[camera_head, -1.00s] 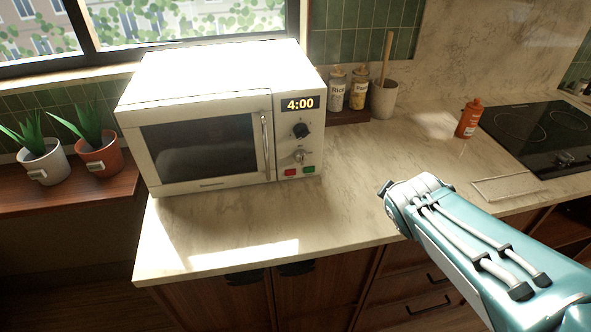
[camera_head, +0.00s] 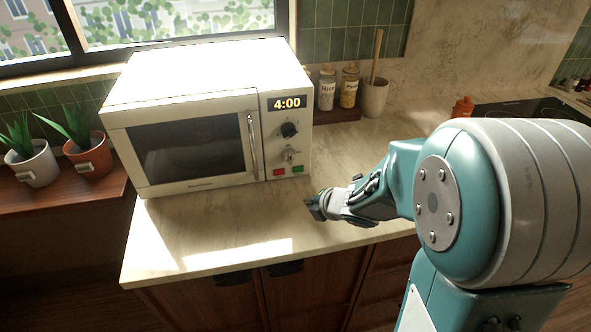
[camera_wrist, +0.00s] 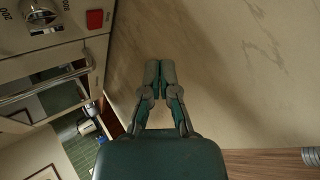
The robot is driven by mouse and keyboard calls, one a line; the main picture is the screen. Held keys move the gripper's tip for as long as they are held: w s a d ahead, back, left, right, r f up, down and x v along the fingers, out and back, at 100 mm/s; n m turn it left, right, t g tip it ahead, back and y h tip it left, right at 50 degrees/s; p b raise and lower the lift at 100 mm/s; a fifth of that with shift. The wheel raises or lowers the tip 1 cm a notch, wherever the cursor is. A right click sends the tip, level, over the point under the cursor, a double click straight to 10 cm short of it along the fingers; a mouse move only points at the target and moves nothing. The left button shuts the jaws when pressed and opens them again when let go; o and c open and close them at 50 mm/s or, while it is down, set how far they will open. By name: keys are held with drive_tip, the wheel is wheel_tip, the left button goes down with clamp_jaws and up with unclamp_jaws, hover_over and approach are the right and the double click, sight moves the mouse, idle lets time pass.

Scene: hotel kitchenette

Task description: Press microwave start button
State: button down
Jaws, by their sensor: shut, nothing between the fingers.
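The white microwave (camera_head: 190,110) stands on the counter with its door closed and its display (camera_head: 287,103) reading 4:00. Two knobs sit below the display. Under them are a red button (camera_head: 280,172) and a green button (camera_head: 298,169). My gripper (camera_head: 312,208) is in front of and below these buttons, over the counter, apart from the microwave. In the wrist view my gripper (camera_wrist: 160,64) is shut and empty, its fingertips together. The red button (camera_wrist: 95,19) shows at the upper left there, beside a knob (camera_wrist: 41,14). The green button is out of the wrist view.
The marble counter (camera_head: 215,225) is clear in front of the microwave. Two jars (camera_head: 338,88) and a utensil pot (camera_head: 374,97) stand behind it on the right. An orange bottle (camera_head: 462,107) stands near the black cooktop (camera_head: 520,108). Potted plants (camera_head: 85,155) are at the left.

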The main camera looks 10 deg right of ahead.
sight(298, 170)
drive_tip(key=shift+w, duration=4.45)
drive_tip(key=shift+w+r, duration=0.1)
drive_tip(key=shift+w, duration=0.25)
